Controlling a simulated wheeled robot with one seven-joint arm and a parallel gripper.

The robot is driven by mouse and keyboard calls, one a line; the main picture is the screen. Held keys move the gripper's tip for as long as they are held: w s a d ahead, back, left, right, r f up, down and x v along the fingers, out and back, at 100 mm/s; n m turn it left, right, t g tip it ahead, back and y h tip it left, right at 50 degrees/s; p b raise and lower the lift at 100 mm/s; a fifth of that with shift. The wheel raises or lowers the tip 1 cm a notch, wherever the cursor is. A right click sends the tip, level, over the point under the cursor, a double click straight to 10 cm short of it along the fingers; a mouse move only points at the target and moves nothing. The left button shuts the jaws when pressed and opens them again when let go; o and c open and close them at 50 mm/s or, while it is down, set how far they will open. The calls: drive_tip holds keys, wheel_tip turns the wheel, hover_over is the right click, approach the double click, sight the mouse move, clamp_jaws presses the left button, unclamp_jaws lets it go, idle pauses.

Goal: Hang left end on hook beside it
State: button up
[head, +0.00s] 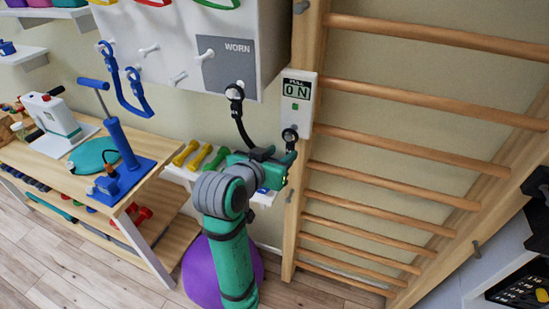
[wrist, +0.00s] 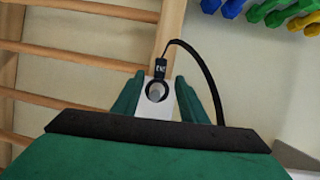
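A black band (head: 241,125) runs from an end loop (head: 235,92) at the peg under the WORN patch down to a second end (head: 290,135) at the ON panel (head: 298,100). In the wrist view this end is a black ring (wrist: 156,92) with a small lettered tag. A grey peg tip (wrist: 156,95) shows inside the ring, in front of the white panel. My gripper (wrist: 156,98) is open, with a green finger on each side of the ring and visible gaps. In the head view my gripper (head: 280,158) is just below the panel.
Wooden wall bars (head: 400,150) stand right of the panel. A blue band (head: 125,95) hangs on the white board (head: 150,30) at left. Dumbbells (head: 200,155) lie on a shelf behind my arm. A wooden table (head: 60,155) with equipment stands at left.

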sight(289, 147)
drive_tip(key=x, duration=0.6)
drive_tip(key=shift+w+d+f, duration=0.1)
drive_tip(key=shift+w+f, duration=0.1)
drive_tip(key=shift+w, duration=0.1)
clamp_jaws()
drive_tip(key=shift+d+r, duration=0.1)
drive_tip(key=shift+r, duration=0.4)
idle(1.8)
drive_tip(key=shift+s, duration=0.15)
idle(0.3)
drive_tip(key=shift+s+a, duration=0.2)
drive_tip(key=shift+s, duration=0.5)
drive_tip(key=shift+s+a, duration=0.25)
drive_tip(key=shift+s, duration=0.45)
drive_tip(key=shift+s+a, duration=0.2)
drive_tip(key=shift+s, duration=0.45)
